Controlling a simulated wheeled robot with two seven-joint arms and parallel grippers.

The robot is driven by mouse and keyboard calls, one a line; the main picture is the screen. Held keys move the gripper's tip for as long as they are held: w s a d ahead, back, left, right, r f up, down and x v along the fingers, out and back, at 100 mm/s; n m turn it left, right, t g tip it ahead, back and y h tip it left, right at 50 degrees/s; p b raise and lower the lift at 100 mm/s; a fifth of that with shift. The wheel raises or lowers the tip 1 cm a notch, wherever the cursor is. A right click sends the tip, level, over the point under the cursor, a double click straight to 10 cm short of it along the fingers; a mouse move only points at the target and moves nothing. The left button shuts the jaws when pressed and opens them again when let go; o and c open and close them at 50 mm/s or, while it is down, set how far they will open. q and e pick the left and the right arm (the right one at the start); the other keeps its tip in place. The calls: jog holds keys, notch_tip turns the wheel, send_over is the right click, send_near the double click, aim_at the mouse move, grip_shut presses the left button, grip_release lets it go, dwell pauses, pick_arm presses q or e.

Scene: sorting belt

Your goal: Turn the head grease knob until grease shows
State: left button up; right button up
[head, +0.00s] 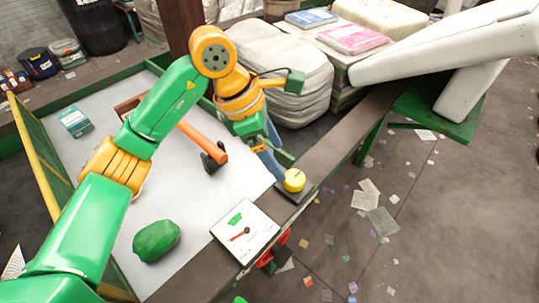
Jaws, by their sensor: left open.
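The yellow round knob (294,180) sits on a dark base at the belt's near right edge. My left gripper (282,171) points down at the knob's upper left side; its jaws are open. I cannot tell whether a finger touches the knob, and the fingertips are partly hidden. A white gauge plate (259,236) lies beside the knob, with a green sector and a red needle pointing away from the green. I cannot make out any grease. My right gripper is not in view.
The grey belt (190,205) holds a green lump (156,240), a teal box (75,121) and an orange-handled hammer (205,142) under my left arm. Pale sacks (285,75) stand behind. Scraps litter the floor at right. A red part (275,250) hangs below the belt edge.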

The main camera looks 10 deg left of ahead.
aim_at(294, 177)
pick_arm(q)
jog(key=d+f, duration=0.1)
jog(key=d+f+p, duration=0.1)
jog(key=f, duration=0.1)
jog(key=d+f, duration=0.2)
jog(key=shift+s, duration=0.4)
jog(key=shift+w+a+f, duration=0.1)
jog(key=shift+f, duration=0.1)
jog(key=shift+w+a+f, duration=0.1)
jog(key=shift+a, duration=0.05)
grip_shut()
